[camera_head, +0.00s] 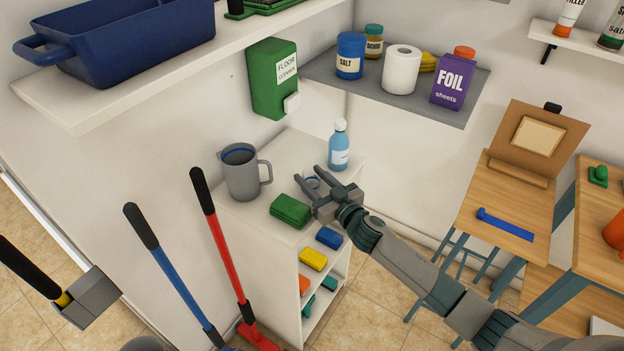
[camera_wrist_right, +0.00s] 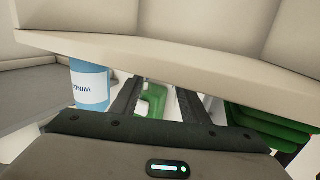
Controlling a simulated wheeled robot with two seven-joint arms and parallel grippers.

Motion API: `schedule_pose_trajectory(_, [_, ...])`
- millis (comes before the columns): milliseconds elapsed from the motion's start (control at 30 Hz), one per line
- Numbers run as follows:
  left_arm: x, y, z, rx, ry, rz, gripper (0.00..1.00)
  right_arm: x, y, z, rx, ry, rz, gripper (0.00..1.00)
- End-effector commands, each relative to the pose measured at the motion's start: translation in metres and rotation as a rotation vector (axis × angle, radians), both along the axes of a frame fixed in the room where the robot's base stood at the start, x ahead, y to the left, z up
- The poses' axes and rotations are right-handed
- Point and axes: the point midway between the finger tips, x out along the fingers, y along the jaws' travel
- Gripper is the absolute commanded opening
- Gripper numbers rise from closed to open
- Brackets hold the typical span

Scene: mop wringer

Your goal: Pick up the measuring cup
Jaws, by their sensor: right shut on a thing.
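My right gripper (camera_head: 316,188) reaches over the white cabinet top from the right in the head view. A grey pitcher with a handle (camera_head: 243,172) stands to the left, apart from the gripper. My left gripper is not in view.
A green floor cleaner dispenser (camera_head: 273,80) hangs on the wall. A grey shelf (camera_head: 330,75) overhangs at the back. Red (camera_head: 223,250) and blue (camera_head: 180,275) handles stand left.

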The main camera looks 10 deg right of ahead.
Motion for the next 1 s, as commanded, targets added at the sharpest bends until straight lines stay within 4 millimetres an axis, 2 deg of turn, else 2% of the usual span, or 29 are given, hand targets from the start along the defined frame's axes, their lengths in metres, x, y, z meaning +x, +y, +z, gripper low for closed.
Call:
schedule_pose_trajectory(267, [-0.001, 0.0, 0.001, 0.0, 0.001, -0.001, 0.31, 0.0, 0.0, 0.017, -0.001, -0.004, 0.001, 0.2])
schedule_pose_trajectory(700, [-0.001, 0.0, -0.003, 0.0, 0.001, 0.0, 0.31, 0.0, 0.0, 0.084, -0.001, -0.004, 0.0, 0.2])
schedule_pose_trajectory(833, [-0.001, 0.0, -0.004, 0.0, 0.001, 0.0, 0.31, 0.0, 0.0, 0.096, 0.0, -0.002, 0.0, 0.2])
schedule_pose_trajectory(1000, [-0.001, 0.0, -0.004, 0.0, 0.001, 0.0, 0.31, 0.0, 0.0, 0.1, 0.0, 0.0, 0.001, 0.2])
